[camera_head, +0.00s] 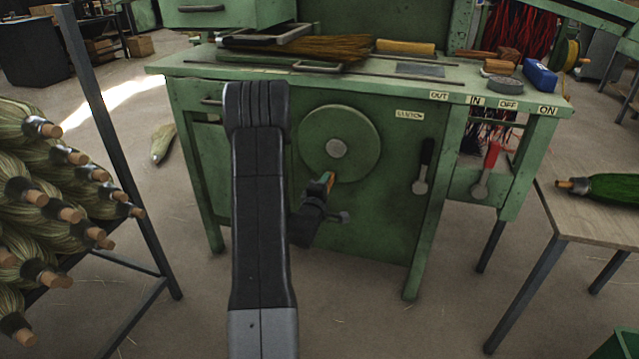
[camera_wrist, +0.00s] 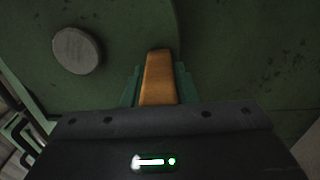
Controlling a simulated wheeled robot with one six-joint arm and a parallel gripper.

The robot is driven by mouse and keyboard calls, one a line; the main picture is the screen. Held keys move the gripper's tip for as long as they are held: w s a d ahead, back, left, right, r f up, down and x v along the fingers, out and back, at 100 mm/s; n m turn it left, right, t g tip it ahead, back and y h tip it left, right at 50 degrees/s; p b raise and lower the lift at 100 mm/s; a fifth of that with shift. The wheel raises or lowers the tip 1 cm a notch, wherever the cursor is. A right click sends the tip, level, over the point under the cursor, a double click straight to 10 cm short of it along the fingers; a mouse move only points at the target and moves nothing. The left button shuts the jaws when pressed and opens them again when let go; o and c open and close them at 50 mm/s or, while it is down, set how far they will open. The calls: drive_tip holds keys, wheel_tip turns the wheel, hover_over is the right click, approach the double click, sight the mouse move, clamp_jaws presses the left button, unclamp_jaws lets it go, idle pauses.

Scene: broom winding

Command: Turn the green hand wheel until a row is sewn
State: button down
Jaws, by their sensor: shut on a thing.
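The green hand wheel (camera_head: 355,128) is a round disc with a grey hub on the front panel of the green machine. In the wrist view its hub (camera_wrist: 78,50) is at the upper left, and part of the wheel's rim shows. A wooden handle (camera_wrist: 159,80) stands between the green-tipped fingers of my gripper (camera_wrist: 158,88). My gripper is shut on this handle; in the head view the gripper (camera_head: 328,183) is at the wheel's lower edge, just below the hub. My arm covers the panel to the left of the wheel.
A black lever (camera_head: 424,165) and a red lever (camera_head: 488,168) are right of the wheel. A broom (camera_head: 320,47) lies on the machine's top. A rack of brooms (camera_head: 45,190) is on the left, a wooden table (camera_head: 590,215) on the right. Floor is open in front.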

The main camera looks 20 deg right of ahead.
drive_tip(key=shift+s+d+f+n, duration=0.15)
drive_tip(key=shift+s+d+n, duration=0.2)
drive_tip(key=shift+n, duration=0.25)
drive_tip(key=c, duration=1.2)
unclamp_jaws()
drive_tip(key=shift+o, duration=0.2)
drive_tip(key=p+v, duration=0.1)
drive_tip(key=v, duration=1.2)
drive_tip(key=shift+s+a+p, duration=0.2)
drive_tip(key=shift+s+p, duration=0.1)
drive_tip(key=shift+p, duration=0.1)
